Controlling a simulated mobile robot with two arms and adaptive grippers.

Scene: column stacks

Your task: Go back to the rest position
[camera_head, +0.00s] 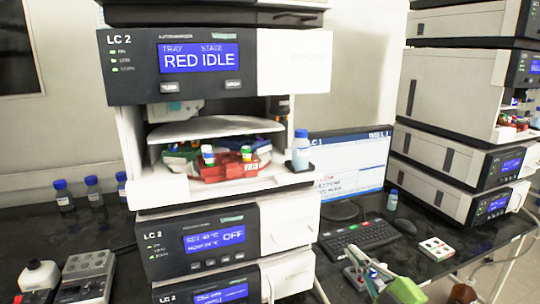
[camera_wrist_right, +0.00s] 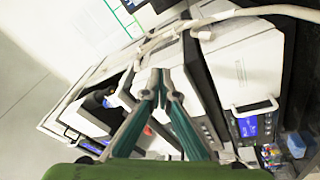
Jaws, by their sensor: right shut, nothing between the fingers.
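My right gripper (camera_head: 357,262) shows low in the head view, right of the LC 2 stack and in front of the keyboard. It also shows in the right wrist view (camera_wrist_right: 161,80), where its two teal fingers meet at the tips with nothing between them. The LC 2 column stack (camera_head: 213,65) stands in the middle of the head view. Its screen reads RED IDLE. Its open bay (camera_head: 160,187) holds a red tray part (camera_head: 217,171) with several small capped vials. My left gripper is not in view.
A blue-capped bottle (camera_head: 300,152) stands at the bay's right edge. A monitor (camera_head: 350,165) and keyboard (camera_head: 357,239) sit to the right, with a small bottle (camera_head: 392,200) and another instrument stack (camera_head: 455,85). Several capped bottles (camera_head: 92,191) and a grey device (camera_head: 87,277) are at left.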

